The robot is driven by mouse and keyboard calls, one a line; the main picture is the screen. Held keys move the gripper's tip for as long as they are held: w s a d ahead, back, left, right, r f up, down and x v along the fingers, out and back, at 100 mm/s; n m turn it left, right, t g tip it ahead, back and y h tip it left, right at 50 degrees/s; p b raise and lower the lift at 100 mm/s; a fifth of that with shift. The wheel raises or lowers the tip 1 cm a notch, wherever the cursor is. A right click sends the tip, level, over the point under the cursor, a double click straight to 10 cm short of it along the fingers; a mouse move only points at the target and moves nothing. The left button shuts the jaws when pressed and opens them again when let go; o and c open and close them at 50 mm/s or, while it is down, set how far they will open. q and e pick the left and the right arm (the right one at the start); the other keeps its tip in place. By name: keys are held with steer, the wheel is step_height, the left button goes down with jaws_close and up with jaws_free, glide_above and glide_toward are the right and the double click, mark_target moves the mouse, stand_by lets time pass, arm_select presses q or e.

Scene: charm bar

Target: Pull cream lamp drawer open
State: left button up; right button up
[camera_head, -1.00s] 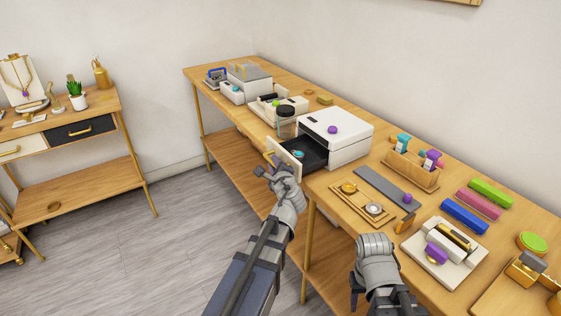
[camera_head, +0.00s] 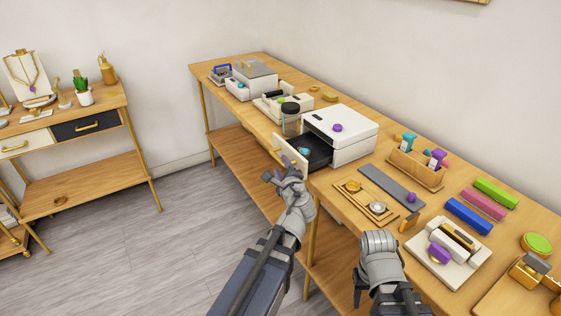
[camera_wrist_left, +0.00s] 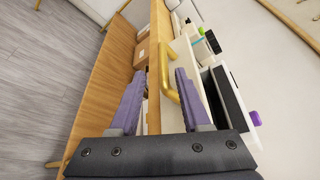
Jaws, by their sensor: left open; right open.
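The cream box (camera_head: 343,128) with a purple knob on top stands on the long wooden table. Its cream-fronted drawer (camera_head: 293,157) is out, showing a dark inside with a small teal piece. The drawer's gold handle (camera_head: 277,157) faces my left gripper (camera_head: 275,174), which is open just in front of and below it. In the left wrist view, the gold handle (camera_wrist_left: 171,70) shows beyond and between the spread purple fingers (camera_wrist_left: 160,76), nearer the right one; contact cannot be told. My right gripper (camera_head: 378,243) is open over the table's front edge; its fingers are hard to see.
A dark-lidded jar (camera_head: 290,118) stands close beside the open drawer. A wooden tray (camera_head: 365,203) and a grey strip (camera_head: 391,187) lie to the right. A lower shelf (camera_head: 240,165) runs below the tabletop. Open floor (camera_head: 180,230) lies to the left.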

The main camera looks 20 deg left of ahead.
arm_select(q)
steer(key=v, duration=0.3)
steer(key=shift+s+d, duration=0.2)
steer(key=shift+s, duration=0.05)
steer(key=s+d+f+n+g+h, duration=0.2)
steer(key=s+d+f+n+g, duration=0.25)
steer(key=f, duration=0.25)
steer(key=s+d+f+n+g+h, duration=0.1)
steer(key=s+d+f+n+g, duration=0.3)
steer(key=s+f+n, duration=0.2)
steer(key=s+d+f+n+g+h, duration=0.3)
steer(key=s+d+f+g+h, duration=0.15)
steer(key=s+d, duration=0.5)
step_height(320, 180, up, 14)
steer(key=s+p, duration=0.1)
steer(key=p, duration=1.3)
steer(key=shift+s+n, duration=0.1)
steer(key=shift+n, duration=0.15)
